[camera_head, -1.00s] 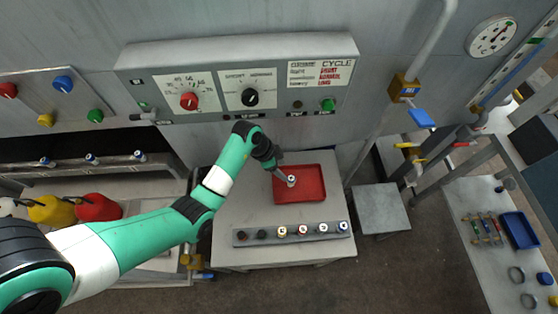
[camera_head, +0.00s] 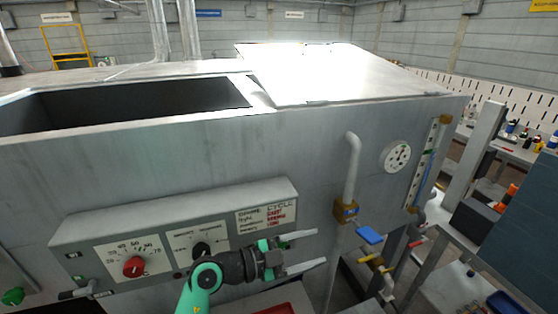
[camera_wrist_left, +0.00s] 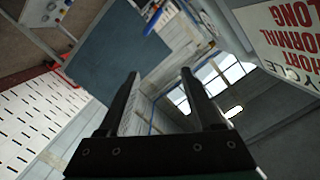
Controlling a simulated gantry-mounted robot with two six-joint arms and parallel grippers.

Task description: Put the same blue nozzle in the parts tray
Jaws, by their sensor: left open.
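My left gripper (camera_head: 319,249) is raised in front of the control panel, to the right of its dials, with its fingers pointing right. It is open, with nothing between the fingers. The left wrist view also shows the two open, empty fingers (camera_wrist_left: 160,76). Only a red strip of the parts tray (camera_head: 279,309) shows at the bottom edge of the head view, below the gripper. The tray's inside is out of view. No blue nozzle shows in either current view. My right gripper is not in view.
The control panel (camera_head: 80,232) with a red knob (camera_head: 134,267) is close behind my left arm. A vertical pipe (camera_head: 351,180) with a blue valve handle (camera_head: 370,235) stands right of the gripper. A round gauge (camera_head: 397,156) is on the machine wall.

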